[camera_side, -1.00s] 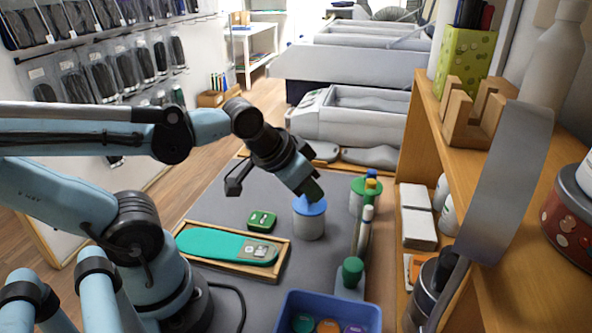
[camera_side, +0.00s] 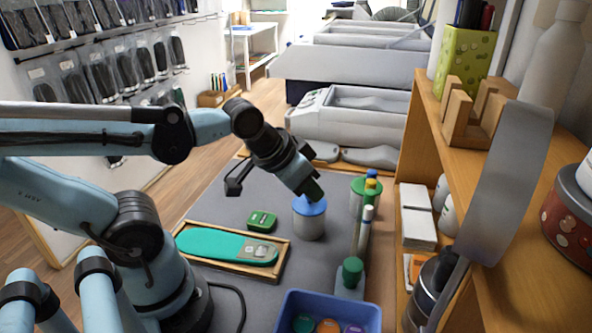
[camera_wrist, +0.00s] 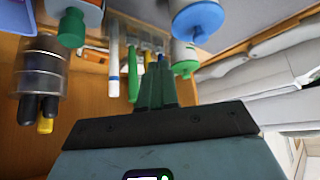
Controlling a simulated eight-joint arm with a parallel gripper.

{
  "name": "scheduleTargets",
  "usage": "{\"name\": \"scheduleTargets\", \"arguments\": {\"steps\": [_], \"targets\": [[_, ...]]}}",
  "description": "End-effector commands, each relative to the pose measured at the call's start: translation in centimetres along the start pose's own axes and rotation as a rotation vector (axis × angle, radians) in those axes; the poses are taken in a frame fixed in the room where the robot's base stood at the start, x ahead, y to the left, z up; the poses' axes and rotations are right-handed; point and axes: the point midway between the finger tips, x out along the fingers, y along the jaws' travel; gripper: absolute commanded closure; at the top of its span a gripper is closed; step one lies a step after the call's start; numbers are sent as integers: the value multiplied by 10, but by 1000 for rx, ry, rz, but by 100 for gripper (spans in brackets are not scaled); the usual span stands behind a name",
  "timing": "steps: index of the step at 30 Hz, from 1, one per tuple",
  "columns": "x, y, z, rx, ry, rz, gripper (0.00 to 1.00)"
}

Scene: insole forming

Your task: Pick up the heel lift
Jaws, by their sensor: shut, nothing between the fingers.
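A small green block (camera_side: 262,221) with a pale mark on top lies on the grey table just behind a wooden tray. A teal insole (camera_side: 210,244) lies in the tray, with a small grey piece (camera_side: 262,252) on its right end. I cannot tell for sure which of these is the heel lift. My gripper (camera_side: 314,192) is shut and empty, above and right of the green block in the side view, in front of or over a blue-lidded jar. In the wrist view its dark green fingers (camera_wrist: 160,78) are together, and neither green block nor insole shows.
The blue-lidded jar (camera_side: 309,222) stands close to my fingers. A green-lidded jar (camera_side: 357,203), upright tools and a green-capped bottle (camera_side: 351,275) stand to the right. A blue bin (camera_side: 367,313) holds coloured discs in front. A wooden shelf (camera_side: 425,130) bounds the right.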

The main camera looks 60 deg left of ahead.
Motion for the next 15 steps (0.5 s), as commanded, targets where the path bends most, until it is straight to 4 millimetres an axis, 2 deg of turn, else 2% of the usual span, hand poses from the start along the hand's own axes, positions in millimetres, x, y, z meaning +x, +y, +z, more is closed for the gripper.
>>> {"name": "scheduleTargets", "arguments": {"steps": [11, 15], "targets": [[0, 0, 0, 0, 0, 0, 100], [0, 0, 0, 0, 0, 0, 82]]}}
